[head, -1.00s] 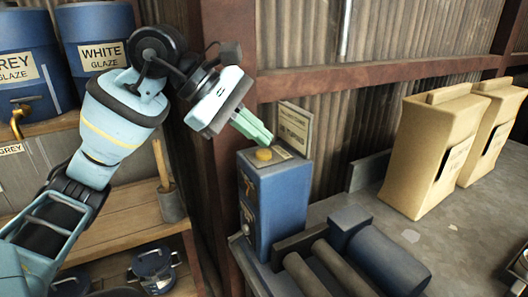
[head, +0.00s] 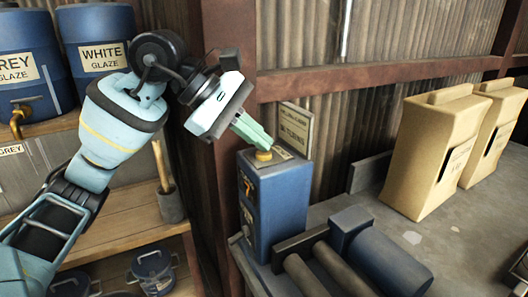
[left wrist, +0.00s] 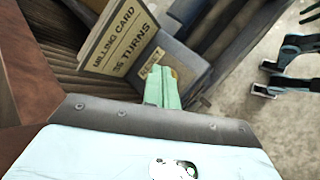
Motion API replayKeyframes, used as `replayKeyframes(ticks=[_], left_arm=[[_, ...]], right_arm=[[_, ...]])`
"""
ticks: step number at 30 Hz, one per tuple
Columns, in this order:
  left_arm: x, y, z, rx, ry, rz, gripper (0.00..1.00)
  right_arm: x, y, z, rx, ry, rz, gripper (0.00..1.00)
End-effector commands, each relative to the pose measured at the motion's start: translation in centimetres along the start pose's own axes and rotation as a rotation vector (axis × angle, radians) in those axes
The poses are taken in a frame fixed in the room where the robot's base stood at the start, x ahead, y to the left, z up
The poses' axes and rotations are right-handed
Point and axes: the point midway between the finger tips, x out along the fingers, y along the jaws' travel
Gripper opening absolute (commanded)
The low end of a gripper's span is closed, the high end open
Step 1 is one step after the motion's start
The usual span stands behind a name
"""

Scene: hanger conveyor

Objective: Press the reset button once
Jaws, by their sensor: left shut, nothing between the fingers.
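The yellow reset button (head: 263,156) sits on top of a blue box (head: 280,205) at the end of the bench. A small label beside it reads "RESET" in the left wrist view (left wrist: 152,72). My left gripper (head: 266,145) is shut and empty. Its green fingertips point down at the button and appear right at its top, partly covering it. Whether they touch it I cannot tell. In the left wrist view the fingers (left wrist: 162,80) hide most of the button. My right gripper is not clearly in the head view.
A card reading "MILLING CARD 35 TURNS" (left wrist: 122,40) stands behind the box. Rollers and a blue motor (head: 385,262) lie right of it, with tan bags (head: 435,150) beyond. A rusty post (head: 232,100) rises close to my left gripper.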

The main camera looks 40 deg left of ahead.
Motion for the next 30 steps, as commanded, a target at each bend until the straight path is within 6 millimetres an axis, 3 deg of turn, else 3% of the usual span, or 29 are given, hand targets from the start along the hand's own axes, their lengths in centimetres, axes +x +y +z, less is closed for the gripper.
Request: replayKeyframes(ticks=[20,30], left_arm=[[0.4,-0.3,-0.3,0.0,0.001,-0.002,0.0],[-0.3,0.2,0.2,0.0,0.001,-0.001,0.0]], right_arm=[[-0.2,-0.1,1.1,0.004,-0.02,-0.002,0.36],[-0.7,-0.1,0.0,0.001,-0.006,-0.001,0.36]])
